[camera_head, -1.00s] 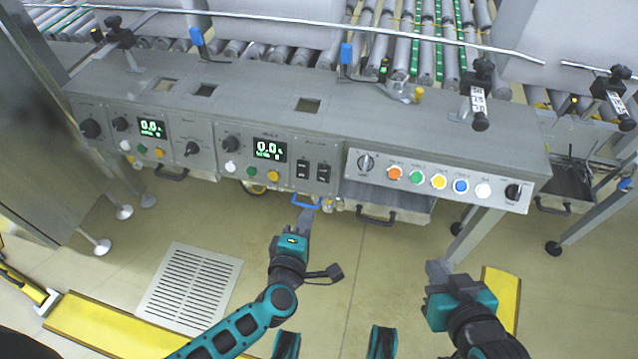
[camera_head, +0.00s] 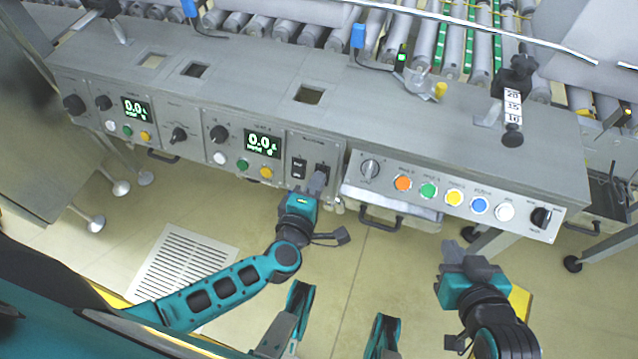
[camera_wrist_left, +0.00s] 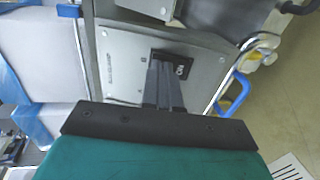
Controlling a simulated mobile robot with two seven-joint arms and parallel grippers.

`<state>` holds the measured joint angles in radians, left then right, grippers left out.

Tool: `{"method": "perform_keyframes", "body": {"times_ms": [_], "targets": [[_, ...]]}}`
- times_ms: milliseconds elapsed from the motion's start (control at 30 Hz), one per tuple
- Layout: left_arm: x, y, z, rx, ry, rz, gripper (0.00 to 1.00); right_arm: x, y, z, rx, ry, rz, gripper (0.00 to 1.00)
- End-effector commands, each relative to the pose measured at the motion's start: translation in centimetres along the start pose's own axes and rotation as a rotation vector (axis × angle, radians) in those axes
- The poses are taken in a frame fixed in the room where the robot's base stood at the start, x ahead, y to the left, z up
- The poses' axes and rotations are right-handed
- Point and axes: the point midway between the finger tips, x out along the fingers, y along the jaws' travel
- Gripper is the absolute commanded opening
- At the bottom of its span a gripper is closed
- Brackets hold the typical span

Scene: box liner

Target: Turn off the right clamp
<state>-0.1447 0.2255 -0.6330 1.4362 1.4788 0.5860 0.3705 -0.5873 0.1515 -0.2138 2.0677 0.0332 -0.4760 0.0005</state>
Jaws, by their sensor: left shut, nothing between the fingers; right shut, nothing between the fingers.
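The clamp panel (camera_head: 311,147) carries two black rocker switches side by side. The left switch (camera_head: 299,168) is in clear view. The right switch (camera_head: 322,169) is partly covered by my left gripper (camera_head: 317,182), whose shut fingers reach up to it. In the left wrist view the shut, empty fingers (camera_wrist_left: 163,85) point at the panel, with a black switch (camera_wrist_left: 184,67) just beside their tips. I cannot tell whether they touch it. My right gripper (camera_head: 453,252) is shut and empty, below the button panel and away from the switches.
Right of the switches is a panel with coloured buttons (camera_head: 454,197) and rotary knobs. A green display (camera_head: 262,143) with knobs and buttons is to the left. Floor in front is open.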

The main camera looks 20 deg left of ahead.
Motion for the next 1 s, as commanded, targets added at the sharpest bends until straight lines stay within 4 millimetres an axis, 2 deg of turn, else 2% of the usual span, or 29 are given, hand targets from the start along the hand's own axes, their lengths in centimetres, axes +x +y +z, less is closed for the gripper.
{"method": "perform_keyframes", "body": {"times_ms": [467,567,767,1000], "targets": [[0.1,-0.1,-0.1,-0.001,0.001,0.000,0.00,-0.1,0.0,0.5,-0.003,-0.008,-0.002,0.00],[0.6,0.3,0.0,-0.003,0.002,-0.002,0.00,-0.3,0.0,0.1,-0.003,-0.009,-0.002,0.00],[0.6,0.1,0.0,-0.002,-0.001,0.000,0.00,-0.2,-0.1,0.2,0.000,-0.007,-0.002,0.00],[0.2,0.8,0.2,-0.002,-0.001,0.000,0.00,-0.7,-0.2,-0.6,0.004,-0.006,-0.002,0.00]]}}
